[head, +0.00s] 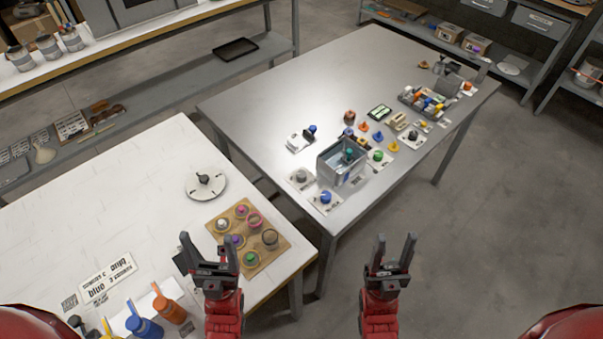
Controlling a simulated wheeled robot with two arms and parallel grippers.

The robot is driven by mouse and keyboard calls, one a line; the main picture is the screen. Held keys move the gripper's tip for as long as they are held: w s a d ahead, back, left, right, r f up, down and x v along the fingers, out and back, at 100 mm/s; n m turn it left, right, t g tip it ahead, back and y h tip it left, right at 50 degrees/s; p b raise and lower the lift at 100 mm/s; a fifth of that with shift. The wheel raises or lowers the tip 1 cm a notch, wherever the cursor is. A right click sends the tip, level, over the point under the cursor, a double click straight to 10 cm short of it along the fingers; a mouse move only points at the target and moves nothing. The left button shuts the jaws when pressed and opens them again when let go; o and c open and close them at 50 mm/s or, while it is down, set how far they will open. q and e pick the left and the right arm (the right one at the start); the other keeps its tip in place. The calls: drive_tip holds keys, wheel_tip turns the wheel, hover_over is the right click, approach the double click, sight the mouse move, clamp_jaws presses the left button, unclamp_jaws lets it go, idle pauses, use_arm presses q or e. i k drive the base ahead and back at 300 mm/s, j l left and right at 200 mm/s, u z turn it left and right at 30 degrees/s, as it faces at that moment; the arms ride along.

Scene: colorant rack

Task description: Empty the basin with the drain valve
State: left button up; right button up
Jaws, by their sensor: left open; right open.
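A grey rectangular basin (329,169) stands near the front of the metal table, with bluish liquid and a teal-topped item inside. Knobs on pale plates surround it: a blue knob (326,197) in front, a grey knob (300,176) at its left, a green knob (378,156) at its right. I cannot tell which is the drain valve. My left gripper (208,248) is open and empty beside the wooden cup board. My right gripper (396,246) is open and empty in front of the metal table, apart from the basin and knobs.
The metal table (270,100) has free room at its back left. A crowded tray (410,99) and small coloured pieces lie right of the basin. The white table (100,190) holds a wooden board (272,257) with several cups, a round disc (205,187) and bottles (145,328).

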sight(300, 175)
drive_tip(key=i+l, duration=0.15)
drive_tip(key=l, duration=0.15)
drive_tip(key=i+l+u, duration=0.15)
drive_tip(key=l, duration=0.2)
drive_tip(key=i+l, duration=0.15)
drive_tip(key=l, duration=0.15)
drive_tip(key=i+l+u, duration=0.1)
drive_tip(key=l, duration=0.25)
